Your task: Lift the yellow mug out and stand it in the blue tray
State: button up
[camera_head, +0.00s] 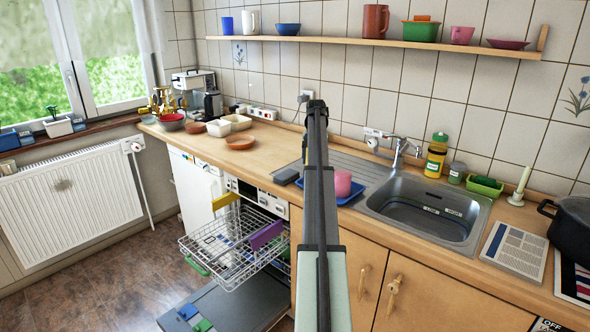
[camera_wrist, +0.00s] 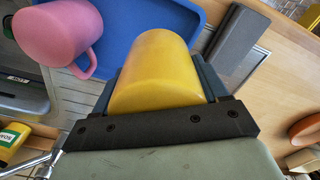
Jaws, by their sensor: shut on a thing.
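The yellow mug (camera_wrist: 155,70) is held between the two dark fingers of my gripper (camera_wrist: 163,78) in the wrist view. My gripper is shut on it. The blue tray (camera_wrist: 128,32) lies beyond the mug in that view, and the mug overlaps part of it in the picture. I cannot tell the height of the mug above the tray. In the head view, the tray (camera_head: 356,192) lies on the counter left of the sink, partly hidden by my arm. The mug and fingers are hidden there behind my arm.
A pink mug (camera_head: 342,183) stands in the tray; it also shows in the wrist view (camera_wrist: 55,32). A dark grey block (camera_wrist: 238,38) lies beside the tray. The sink (camera_head: 425,212) is to the right. An open dishwasher with a pulled-out rack (camera_head: 235,255) is below left.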

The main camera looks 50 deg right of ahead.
jog(key=shift+s+d+r, duration=0.25)
jog(key=shift+s+d, duration=0.1)
jog(key=shift+d, duration=0.2)
jog(key=shift+s+d+r, duration=0.2)
jog(key=shift+s+d, duration=0.1)
jog(key=shift+d, duration=0.25)
jog(key=shift+f, duration=0.1)
jog(key=shift+f, duration=3.8)
jog(key=shift+f, duration=0.6)
jog(key=o, duration=1.3)
jog(key=shift+c, duration=0.2)
jog(key=shift+r, duration=0.15)
notch_tip(320, 180, up, 7)
